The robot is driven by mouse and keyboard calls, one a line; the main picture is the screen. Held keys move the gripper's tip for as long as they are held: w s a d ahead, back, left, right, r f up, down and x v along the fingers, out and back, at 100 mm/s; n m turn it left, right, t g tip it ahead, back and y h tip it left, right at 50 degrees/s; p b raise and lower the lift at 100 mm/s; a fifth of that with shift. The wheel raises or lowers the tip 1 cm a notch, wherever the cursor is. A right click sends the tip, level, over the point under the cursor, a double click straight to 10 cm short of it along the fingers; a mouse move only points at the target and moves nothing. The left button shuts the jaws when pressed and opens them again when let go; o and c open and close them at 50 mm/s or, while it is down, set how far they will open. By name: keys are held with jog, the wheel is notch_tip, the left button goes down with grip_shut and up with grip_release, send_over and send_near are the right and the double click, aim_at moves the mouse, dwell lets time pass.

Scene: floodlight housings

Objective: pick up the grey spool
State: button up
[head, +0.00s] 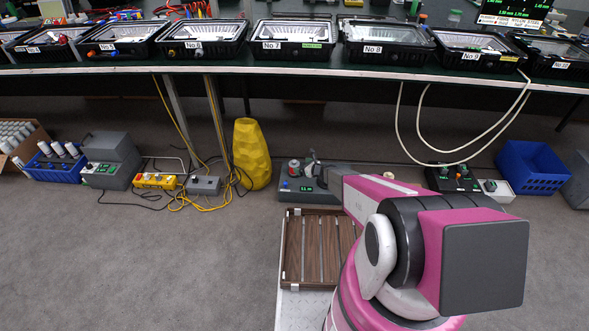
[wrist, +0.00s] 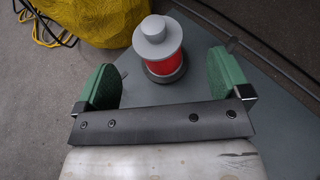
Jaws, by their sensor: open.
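The grey spool (wrist: 153,29) stands upright in the wrist view, with a light grey top knob and flange, a red band around its middle and a dark round base. It rests on a flat grey surface. In the head view the spool (head: 294,167) shows small on top of a low grey unit (head: 297,191). My gripper (wrist: 164,68) is open, its two green fingers left and right of the spool with space on both sides. Nothing is held. In the head view my arm covers most of the gripper.
A yellow faceted vase (head: 252,154) stands left of the unit and also shows in the wrist view (wrist: 95,18). Yellow and black cables lie on the floor nearby. A bench (head: 300,72) with several numbered floodlight housings runs above. A blue crate (head: 533,170) is at right.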

aim_at(296, 164)
jog(key=x, duration=0.7)
jog(key=shift+a+r, duration=0.1)
jog(key=shift+r, duration=0.1)
jog(key=shift+s, duration=0.1)
jog(key=c, duration=1)
